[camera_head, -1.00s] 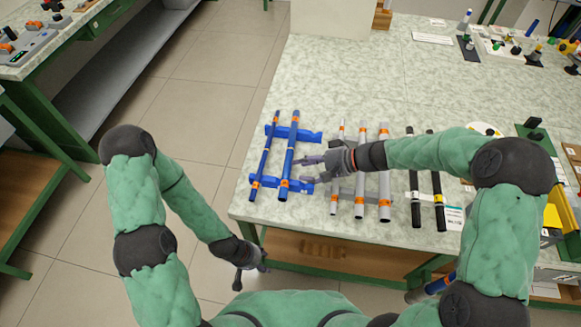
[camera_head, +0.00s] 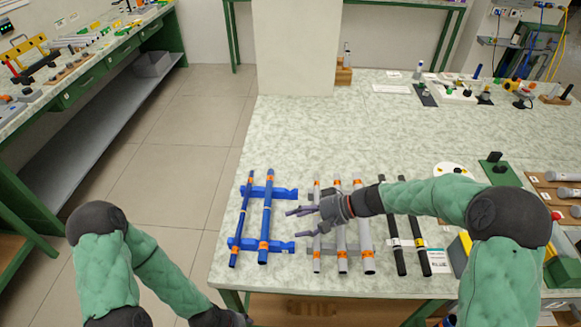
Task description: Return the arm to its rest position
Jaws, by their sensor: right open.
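My right arm reaches in from the right over the table (camera_head: 330,130). Its gripper (camera_head: 298,222) is open and empty, above the grey rods (camera_head: 316,255), with its fingers pointing left toward the blue rods. Two blue rods (camera_head: 266,215) with orange bands lie on blue supports (camera_head: 245,243), left of the gripper. Several grey rods with orange bands lie under and beside the right gripper, which partly hides them. My left arm (camera_head: 150,280) hangs low at the left, off the table; its gripper is cut off or too unclear at the bottom edge to read.
Black rods (camera_head: 420,245) lie right of the grey ones, beside a labelled card (camera_head: 438,261). A white column (camera_head: 295,50) stands at the back. Small fixtures (camera_head: 485,95) crowd the back right. The table between column and rods is clear.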

